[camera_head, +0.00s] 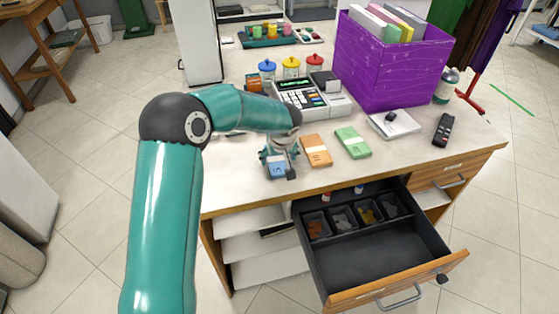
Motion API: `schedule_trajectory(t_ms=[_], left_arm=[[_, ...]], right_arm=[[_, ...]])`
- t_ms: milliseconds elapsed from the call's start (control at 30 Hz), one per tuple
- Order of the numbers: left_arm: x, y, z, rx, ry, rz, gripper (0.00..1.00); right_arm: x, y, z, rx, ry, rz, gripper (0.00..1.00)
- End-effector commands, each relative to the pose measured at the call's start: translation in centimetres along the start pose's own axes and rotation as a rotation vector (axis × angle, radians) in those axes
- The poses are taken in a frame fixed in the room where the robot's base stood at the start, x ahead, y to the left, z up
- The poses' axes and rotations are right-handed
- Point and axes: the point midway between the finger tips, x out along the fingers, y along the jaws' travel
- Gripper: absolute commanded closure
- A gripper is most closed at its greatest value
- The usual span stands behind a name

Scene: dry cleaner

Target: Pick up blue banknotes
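The blue banknotes (276,169) lie as a small stack near the front left edge of the counter. My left gripper (279,165) is directly over them, pointing down, with its fingers around or just above the stack. The picture is too small to tell whether the fingers touch the notes. The gripper and wrist hide part of the stack. Orange banknotes (316,150) and green banknotes (352,142) lie to the right in a row. My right gripper is not in view.
An open drawer (372,262) with coin compartments juts out below the counter (300,187). A cash register (313,98) and jars with coloured lids (291,67) stand behind the notes. A purple box (385,68) with folders, a white pad (394,125) and a dark handset (443,130) are at the right.

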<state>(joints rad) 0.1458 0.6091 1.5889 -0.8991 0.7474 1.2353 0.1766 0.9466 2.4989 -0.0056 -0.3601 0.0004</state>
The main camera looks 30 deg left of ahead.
Motion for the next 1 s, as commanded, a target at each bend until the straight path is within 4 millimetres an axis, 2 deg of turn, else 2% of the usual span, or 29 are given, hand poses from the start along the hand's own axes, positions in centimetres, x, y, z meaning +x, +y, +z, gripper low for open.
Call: schedule_trajectory(t_ms=[33, 233, 667, 867, 1000], left_arm=[[0.0, 0.0, 0.0, 0.000, 0.000, 0.000, 0.35], [0.0, 0.1, 0.0, 0.001, 0.000, 0.000, 0.68], [-0.7, 0.1, -0.3, 0.001, 0.002, 0.001, 0.69], [-2.9, 0.2, -1.2, 0.001, 0.004, 0.003, 0.69], [-5.6, 0.2, -2.3, 0.000, 0.004, 0.004, 0.69]], right_arm=[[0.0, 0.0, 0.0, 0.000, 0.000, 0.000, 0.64], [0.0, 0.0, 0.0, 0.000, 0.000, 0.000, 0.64], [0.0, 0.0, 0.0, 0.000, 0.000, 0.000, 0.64], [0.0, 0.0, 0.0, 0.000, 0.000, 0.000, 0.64], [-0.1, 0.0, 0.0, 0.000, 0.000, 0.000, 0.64]])
